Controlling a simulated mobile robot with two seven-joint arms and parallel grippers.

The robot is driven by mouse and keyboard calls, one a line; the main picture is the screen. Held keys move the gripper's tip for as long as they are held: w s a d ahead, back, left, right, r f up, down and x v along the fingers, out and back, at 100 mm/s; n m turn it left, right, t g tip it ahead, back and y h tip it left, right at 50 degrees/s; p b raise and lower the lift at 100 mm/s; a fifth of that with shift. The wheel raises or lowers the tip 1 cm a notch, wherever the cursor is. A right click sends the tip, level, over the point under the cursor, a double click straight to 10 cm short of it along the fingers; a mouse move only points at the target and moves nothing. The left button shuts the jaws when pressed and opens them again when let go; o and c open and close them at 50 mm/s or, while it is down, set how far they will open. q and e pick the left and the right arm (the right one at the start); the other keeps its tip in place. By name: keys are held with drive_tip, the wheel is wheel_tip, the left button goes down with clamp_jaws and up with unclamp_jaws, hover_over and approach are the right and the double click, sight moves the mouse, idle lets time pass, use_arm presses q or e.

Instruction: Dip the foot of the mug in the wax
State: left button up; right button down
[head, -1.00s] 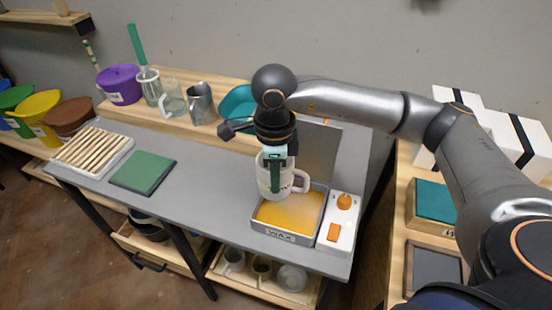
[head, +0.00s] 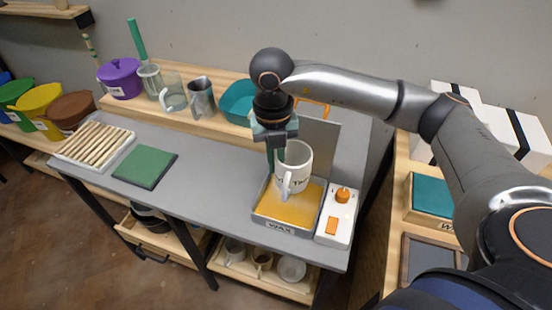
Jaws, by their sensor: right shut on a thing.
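The white mug (head: 294,170) with dark lettering is upright, with its handle toward the front. My right gripper (head: 277,160) comes down from above and is shut on the mug at its left side. The mug is over the back part of the wax pan (head: 258,218), a grey tray labelled WAX with yellow-orange wax (head: 290,210) in it. I cannot tell whether the mug's foot touches the wax. My left gripper is not in view.
A white control box (head: 335,217) with an orange knob is right of the pan. A green mat (head: 146,166) and a slatted rack (head: 95,146) lie left on the grey table. Jugs and a teal bowl (head: 238,103) stand on the shelf behind.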

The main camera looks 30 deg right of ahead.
wheel_tip(320, 180, down, 4)
drive_tip(key=b, duration=0.2)
drive_tip(key=shift+b, duration=0.3)
wheel_tip(320, 180, down, 3)
drive_tip(key=shift+r+b, duration=0.2)
drive_tip(key=shift+b, duration=0.85)
drive_tip(key=shift+f, duration=0.3)
drive_tip(key=shift+f+b, duration=0.15)
drive_tip(key=shift+b, duration=0.25)
drive_tip(key=shift+f, duration=0.35)
drive_tip(key=shift+f+b, duration=0.1)
drive_tip(key=shift+b, duration=0.25)
